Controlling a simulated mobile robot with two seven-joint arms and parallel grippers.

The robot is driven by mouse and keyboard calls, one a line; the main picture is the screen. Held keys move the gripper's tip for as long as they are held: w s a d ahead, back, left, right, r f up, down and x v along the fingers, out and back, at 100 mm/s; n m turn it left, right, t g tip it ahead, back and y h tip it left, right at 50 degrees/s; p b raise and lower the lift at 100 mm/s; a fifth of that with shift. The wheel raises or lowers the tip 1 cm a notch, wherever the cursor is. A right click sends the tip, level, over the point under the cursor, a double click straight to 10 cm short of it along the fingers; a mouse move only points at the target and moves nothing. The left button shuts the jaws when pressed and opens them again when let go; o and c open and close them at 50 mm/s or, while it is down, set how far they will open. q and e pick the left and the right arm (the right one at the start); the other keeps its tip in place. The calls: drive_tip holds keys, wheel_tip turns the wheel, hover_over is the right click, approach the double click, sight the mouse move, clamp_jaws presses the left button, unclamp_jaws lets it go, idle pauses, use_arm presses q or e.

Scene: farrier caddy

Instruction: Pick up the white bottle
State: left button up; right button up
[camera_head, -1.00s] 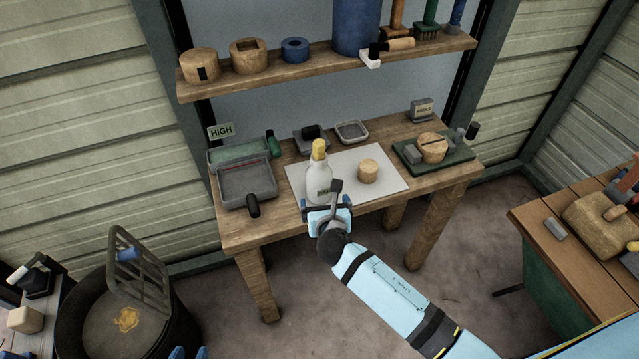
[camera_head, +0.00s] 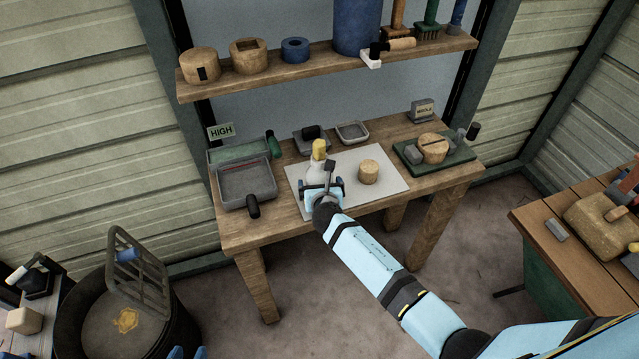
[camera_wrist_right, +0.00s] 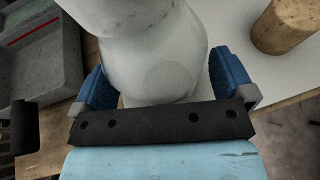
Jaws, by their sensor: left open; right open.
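The white bottle (camera_head: 315,172) with a yellow cap stands upright on a pale mat (camera_head: 385,194) on the wooden table. My right gripper (camera_head: 322,187) is at the bottle's near side and hides its lower part. In the right wrist view the bottle (camera_wrist_right: 155,55) fills the space between the two blue fingers of the right gripper (camera_wrist_right: 165,82). The fingers are open, one on each side of it; whether either touches it I cannot tell. My left gripper (camera_head: 187,353) shows only as blue tips at the bottom edge, far from the table.
A round wooden block (camera_head: 369,172) stands on the mat right of the bottle. A grey tray (camera_head: 246,184) with a black handle lies to the left. A green board (camera_head: 455,158) with wooden and grey items is at the right. A shelf (camera_head: 330,62) hangs above the table's back.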

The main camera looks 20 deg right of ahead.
drive_tip(key=shift+c, duration=0.5)
drive_tip(key=c, duration=1.1)
drive_tip(key=shift+r, duration=0.1)
wheel_tip(320, 180, up, 19)
drive_tip(key=shift+f+p, duration=0.1)
drive_tip(key=shift+p, duration=0.9)
drive_tip(key=shift+r, duration=0.55)
drive_tip(key=o, duration=0.6)
drive_tip(key=c, duration=0.9)
